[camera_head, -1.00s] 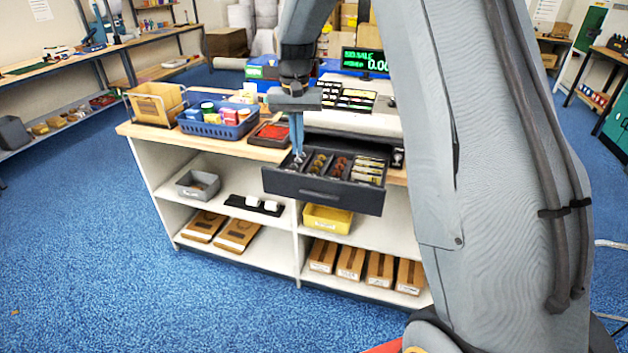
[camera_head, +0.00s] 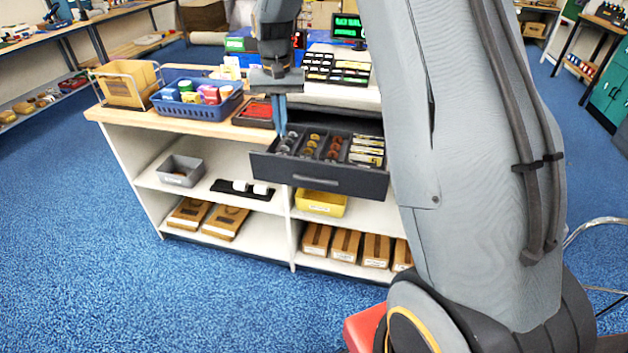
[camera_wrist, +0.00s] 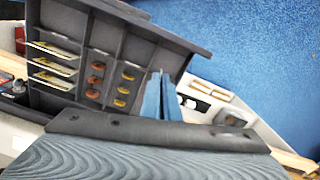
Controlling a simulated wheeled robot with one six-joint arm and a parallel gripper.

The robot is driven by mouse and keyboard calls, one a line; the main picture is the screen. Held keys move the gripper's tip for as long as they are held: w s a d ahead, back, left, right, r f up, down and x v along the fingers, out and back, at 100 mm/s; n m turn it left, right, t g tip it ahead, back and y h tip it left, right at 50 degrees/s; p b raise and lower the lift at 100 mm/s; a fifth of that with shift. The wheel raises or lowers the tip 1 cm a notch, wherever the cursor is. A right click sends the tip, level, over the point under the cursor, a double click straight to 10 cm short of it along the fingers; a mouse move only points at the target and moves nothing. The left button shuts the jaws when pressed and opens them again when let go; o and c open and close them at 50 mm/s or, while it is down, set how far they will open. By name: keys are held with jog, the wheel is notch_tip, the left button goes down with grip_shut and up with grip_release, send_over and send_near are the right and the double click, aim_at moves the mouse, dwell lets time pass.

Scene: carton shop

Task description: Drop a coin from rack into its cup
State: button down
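My gripper (camera_head: 281,103) points down with its blue fingers at the left end of the open dark cash drawer (camera_head: 345,184). The drawer has a silver-coin compartment (camera_head: 289,143), gold coins (camera_head: 312,143), copper coins (camera_head: 334,147) and banknotes (camera_head: 366,150). In the wrist view, the fingers (camera_wrist: 161,85) are close together beside the gold coins (camera_wrist: 125,88); copper coins (camera_wrist: 96,80) and notes (camera_wrist: 52,67) lie farther left. The silver coins are hidden there. I cannot tell whether the fingers hold a coin. I cannot make out a separate coin rack or cup.
On the counter stand a blue basket (camera_head: 190,106) of small goods, a wire holder (camera_head: 105,88) with brown packs and a red-lined tray (camera_head: 257,111). A register display (camera_head: 347,27) stands behind. Shelves below hold a grey bin (camera_head: 179,171) and yellow bin (camera_head: 321,203).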

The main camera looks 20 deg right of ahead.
jog(key=shift+f, duration=0.65)
jog(key=c, duration=2)
grip_release()
jog(key=shift+r, duration=0.1)
jog(key=shift+r+b, duration=1.55)
jog(key=shift+r, duration=2.3)
jog(key=shift+s, duration=0.1)
jog(key=s+f+n+b, duration=0.1)
jog(key=s+f, duration=0.4)
jog(key=s, duration=0.3)
jog(key=s+f+n+t+b, duration=0.1)
jog(key=s+f, duration=0.4)
jog(key=s, duration=0.4)
jog(key=s+f+n+b, duration=0.1)
jog(key=s+f, duration=0.3)
jog(key=s, duration=0.4)
jog(key=shift+s+a+f+n, duration=0.15)
jog(key=shift+f+n, duration=0.25)
jog(key=shift+n, duration=0.2)
